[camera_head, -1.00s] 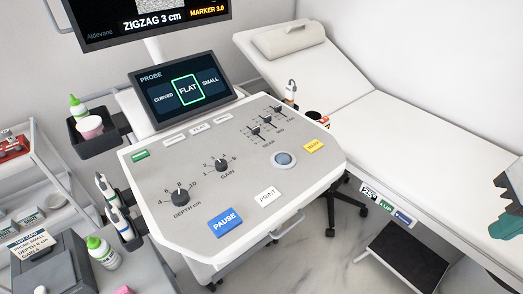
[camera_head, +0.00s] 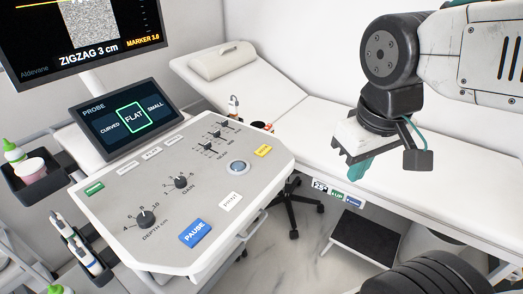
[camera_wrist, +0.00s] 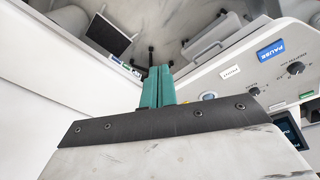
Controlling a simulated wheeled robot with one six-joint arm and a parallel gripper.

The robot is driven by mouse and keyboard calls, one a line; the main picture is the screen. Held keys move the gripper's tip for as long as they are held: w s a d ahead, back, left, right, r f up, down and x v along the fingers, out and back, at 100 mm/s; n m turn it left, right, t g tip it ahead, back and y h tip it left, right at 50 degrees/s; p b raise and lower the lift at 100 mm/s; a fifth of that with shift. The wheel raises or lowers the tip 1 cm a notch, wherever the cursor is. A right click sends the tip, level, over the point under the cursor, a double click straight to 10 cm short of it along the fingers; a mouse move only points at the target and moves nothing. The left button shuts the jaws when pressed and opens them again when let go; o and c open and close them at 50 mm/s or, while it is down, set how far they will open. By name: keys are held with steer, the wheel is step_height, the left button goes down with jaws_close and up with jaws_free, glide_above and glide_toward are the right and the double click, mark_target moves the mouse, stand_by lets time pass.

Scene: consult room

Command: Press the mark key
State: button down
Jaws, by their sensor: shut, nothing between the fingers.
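The yellow key (camera_head: 263,151), which I take to be the mark key, sits at the right edge of the grey control panel (camera_head: 122,205), right of the round trackball (camera_head: 238,167). Its label is too small to read for sure. My gripper (camera_head: 357,172) hangs to the right of the panel, over the side of the white couch, apart from the key. In the wrist view its green fingers (camera_wrist: 157,84) are together with nothing between them. The yellow key is not clear in the wrist view.
The panel also carries a blue PAUSE key (camera_head: 195,232), a white PRINT key (camera_head: 230,201), knobs and sliders. The probe screen (camera_head: 125,113) stands behind it, with a larger monitor (camera_head: 80,35) above. The couch (camera_head: 300,119) runs along the right. A dark step (camera_head: 369,240) stands below.

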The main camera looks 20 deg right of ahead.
steer(key=w+d+n+t+h, duration=0.2)
steer(key=w+d+n, duration=0.2)
steer(key=w, duration=0.4)
steer(key=n+t+y, duration=0.5)
steer(key=n, duration=2)
glide_above(265, 152)
step_height(265, 152, down, 8)
steer(key=shift+w+f, duration=0.1)
steer(key=shift+f, duration=0.05)
steer(key=shift+f, duration=0.1)
steer(key=shift+f, duration=4.3)
steer(key=shift+f, duration=0.15)
steer(key=shift+f, duration=0.25)
